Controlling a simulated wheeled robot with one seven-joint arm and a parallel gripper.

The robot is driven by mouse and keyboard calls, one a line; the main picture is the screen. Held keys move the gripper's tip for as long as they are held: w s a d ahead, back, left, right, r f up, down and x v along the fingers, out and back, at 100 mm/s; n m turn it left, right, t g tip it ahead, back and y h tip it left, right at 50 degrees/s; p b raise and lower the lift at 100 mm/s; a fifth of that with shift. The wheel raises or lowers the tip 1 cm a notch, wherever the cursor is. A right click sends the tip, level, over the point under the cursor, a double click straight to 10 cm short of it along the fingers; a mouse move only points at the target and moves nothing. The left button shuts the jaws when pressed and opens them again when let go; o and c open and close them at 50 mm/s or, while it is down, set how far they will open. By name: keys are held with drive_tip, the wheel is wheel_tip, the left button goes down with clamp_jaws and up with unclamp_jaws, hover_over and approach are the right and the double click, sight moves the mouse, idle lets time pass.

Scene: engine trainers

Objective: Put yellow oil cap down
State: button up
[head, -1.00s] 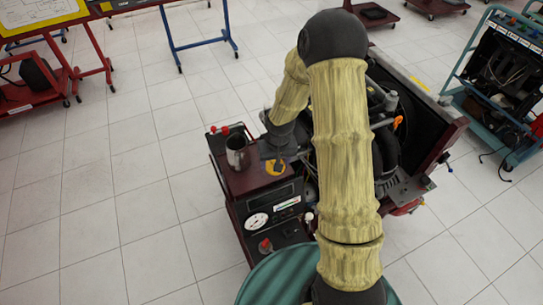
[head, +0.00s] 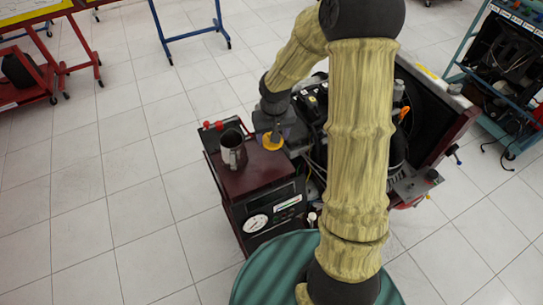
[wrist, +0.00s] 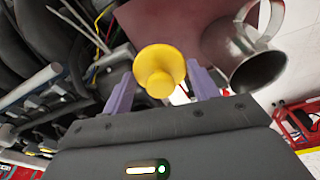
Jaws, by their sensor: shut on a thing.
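The yellow oil cap (wrist: 160,68) is between the two purple fingers of my gripper (wrist: 162,88) in the wrist view. In the head view the cap (head: 272,142) is at the end of my gripper (head: 273,128), over the dark red top (head: 262,172) of the engine trainer's control box. My gripper is shut on the cap. I cannot tell whether the cap touches the box top.
A metal mug (head: 233,152) stands on the box top just left of the cap; it also shows in the wrist view (wrist: 248,55). The engine (head: 312,105) with hoses and cables is close on the right. Part of the box top in front is bare.

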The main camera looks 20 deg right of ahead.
hover_over(271, 158)
drive_tip(key=f, duration=0.5)
drive_tip(key=shift+s+f, duration=0.1)
drive_tip(key=shift+s, duration=0.25)
drive_tip(key=shift+f, duration=1.85)
drive_tip(key=shift+f, duration=0.1)
drive_tip(key=o, duration=0.5)
drive_tip(key=shift+f, duration=0.1)
drive_tip(key=shift+o, duration=0.9)
drive_tip(key=shift+w, duration=0.1)
